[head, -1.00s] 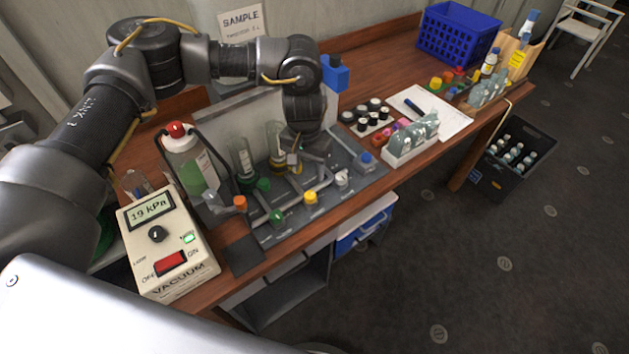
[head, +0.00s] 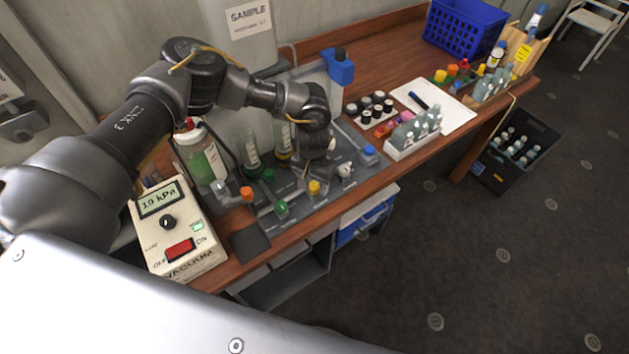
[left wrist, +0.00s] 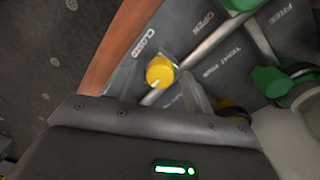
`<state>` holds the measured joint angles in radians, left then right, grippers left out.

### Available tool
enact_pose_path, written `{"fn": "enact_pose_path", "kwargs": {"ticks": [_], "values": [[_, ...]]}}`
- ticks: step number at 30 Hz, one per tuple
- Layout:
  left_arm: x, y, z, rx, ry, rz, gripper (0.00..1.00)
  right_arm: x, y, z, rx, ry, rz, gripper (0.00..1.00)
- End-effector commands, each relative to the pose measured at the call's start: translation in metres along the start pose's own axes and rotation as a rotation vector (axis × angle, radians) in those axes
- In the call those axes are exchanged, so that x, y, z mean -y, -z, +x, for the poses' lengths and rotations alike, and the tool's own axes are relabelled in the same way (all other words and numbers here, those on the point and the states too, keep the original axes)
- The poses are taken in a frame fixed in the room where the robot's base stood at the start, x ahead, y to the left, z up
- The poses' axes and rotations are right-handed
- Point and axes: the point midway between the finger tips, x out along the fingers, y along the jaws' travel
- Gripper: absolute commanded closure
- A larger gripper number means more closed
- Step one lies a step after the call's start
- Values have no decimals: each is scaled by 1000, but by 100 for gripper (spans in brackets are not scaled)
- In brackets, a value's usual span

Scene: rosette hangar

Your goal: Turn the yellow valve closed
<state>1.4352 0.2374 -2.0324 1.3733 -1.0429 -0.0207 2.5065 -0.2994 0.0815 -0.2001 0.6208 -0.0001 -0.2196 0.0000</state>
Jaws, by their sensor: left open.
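The yellow valve (head: 314,187) is a small round knob on a pipe of the grey panel (head: 335,190), at the panel's front edge. In the left wrist view the yellow valve (left wrist: 160,71) shows from above, beside the printed words CLOSED and OPEN; a small pale mark shows on its lower left. My left gripper (head: 320,172) points down just behind and above the valve in the head view. In the left wrist view my open left gripper (left wrist: 160,92) has a grey finger on each side of the knob; contact cannot be told. My right gripper is not in view.
Green valves (head: 281,208) and an orange-capped part (head: 247,193) stand left of the yellow valve. A bottle rack (head: 412,147) stands right.

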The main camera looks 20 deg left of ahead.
Motion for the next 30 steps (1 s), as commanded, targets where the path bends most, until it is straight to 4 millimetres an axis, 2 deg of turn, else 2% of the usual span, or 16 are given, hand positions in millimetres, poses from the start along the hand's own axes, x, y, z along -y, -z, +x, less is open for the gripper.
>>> {"fn": "enact_pose_path", "kwargs": {"ticks": [8, 18, 30], "values": [[0, 0, 2, -1, 0, -1, 48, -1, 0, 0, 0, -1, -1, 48], [0, 0, 1, -1, 0, -1, 91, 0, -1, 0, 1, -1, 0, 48], [1, 0, 1, 1, -2, 73, 92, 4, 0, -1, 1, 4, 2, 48]]}}
